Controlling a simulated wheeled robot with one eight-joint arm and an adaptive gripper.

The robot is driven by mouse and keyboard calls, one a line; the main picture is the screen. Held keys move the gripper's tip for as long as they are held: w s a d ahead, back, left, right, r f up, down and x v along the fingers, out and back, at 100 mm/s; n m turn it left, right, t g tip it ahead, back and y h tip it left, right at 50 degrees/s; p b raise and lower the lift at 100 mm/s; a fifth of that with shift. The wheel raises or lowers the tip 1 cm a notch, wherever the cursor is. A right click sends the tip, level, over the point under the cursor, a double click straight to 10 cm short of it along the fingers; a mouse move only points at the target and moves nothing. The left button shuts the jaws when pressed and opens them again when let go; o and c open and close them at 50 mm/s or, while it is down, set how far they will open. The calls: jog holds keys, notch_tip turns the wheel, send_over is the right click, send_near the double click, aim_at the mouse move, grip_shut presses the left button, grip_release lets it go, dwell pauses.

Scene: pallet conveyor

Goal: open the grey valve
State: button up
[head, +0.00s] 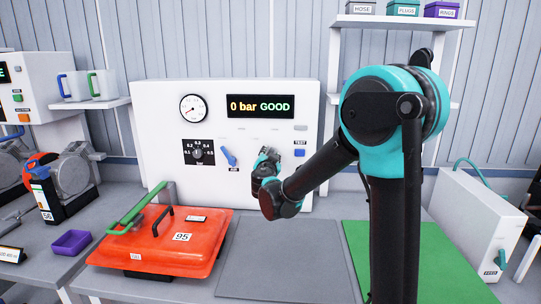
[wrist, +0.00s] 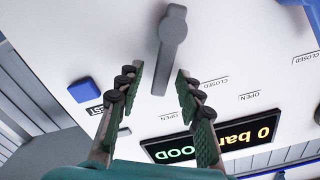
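The grey valve (wrist: 172,35) shows in the wrist view as a grey lever on a white panel, its narrow end toward the gripper. In the head view my arm hides it. My gripper (wrist: 159,74) is open, its two fingers on either side of the lever's narrow end. I cannot tell whether either finger touches it. CLOSED and OPEN labels are printed on the panel near the lever. In the head view my gripper (head: 272,155) is in front of the panel, right of a blue lever (head: 228,157).
The panel (head: 160,130) carries a gauge (head: 193,108), a black dial (head: 199,152), a blue TEST button (head: 299,153) and a display (head: 260,106) reading "0 bar GOOD". An orange case (head: 165,265) with a green bar lies front left. A grey mat (head: 285,265) is clear.

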jog(key=s, duration=1.2)
jog(key=shift+a, duration=0.2)
